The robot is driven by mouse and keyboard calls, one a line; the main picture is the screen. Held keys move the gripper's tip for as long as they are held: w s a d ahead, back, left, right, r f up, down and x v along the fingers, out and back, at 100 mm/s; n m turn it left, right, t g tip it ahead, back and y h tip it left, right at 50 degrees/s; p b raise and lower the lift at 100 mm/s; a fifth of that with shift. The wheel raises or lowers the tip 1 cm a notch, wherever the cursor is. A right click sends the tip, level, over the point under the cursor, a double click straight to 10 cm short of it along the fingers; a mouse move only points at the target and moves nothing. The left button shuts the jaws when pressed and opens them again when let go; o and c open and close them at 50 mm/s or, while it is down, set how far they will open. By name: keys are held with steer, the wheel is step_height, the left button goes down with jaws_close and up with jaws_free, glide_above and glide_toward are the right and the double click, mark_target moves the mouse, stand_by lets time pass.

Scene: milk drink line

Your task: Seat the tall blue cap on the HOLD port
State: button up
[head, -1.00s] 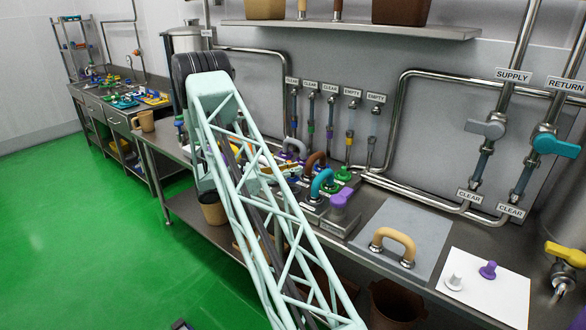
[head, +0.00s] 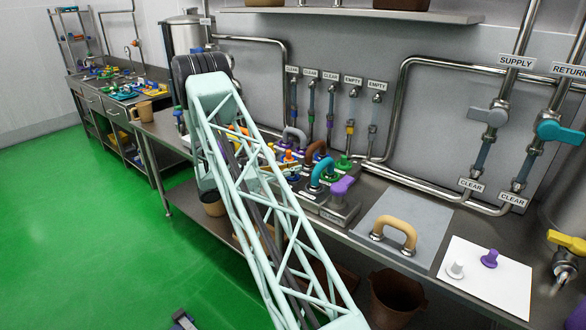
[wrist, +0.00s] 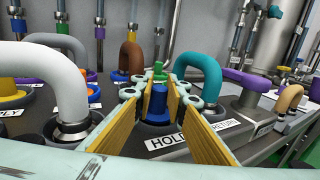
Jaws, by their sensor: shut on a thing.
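My gripper (wrist: 158,92) shows in the wrist view, with its two yellow-padded fingers closed around the tall blue cap (wrist: 157,103). The cap is upright between the fingertips. Its blue base is low at the port block, just behind the HOLD label (wrist: 165,142). The HOLD port itself is hidden under the cap, and I cannot tell whether the cap is fully down on it. In the head view my arm's lattice link covers the gripper and the cap.
A teal loop (wrist: 198,62) stands close right of the fingers and a white loop (wrist: 62,75) stands left. A brown loop (wrist: 131,62) and a green cap (wrist: 159,70) are behind. A purple handle (head: 342,186) and a grey mat (head: 375,212) lie further right.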

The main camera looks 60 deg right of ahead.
steer(key=o, duration=1)
steer(key=shift+w+a, duration=0.1)
steer(key=shift+v, duration=5.85)
steer(key=shift+f, duration=0.1)
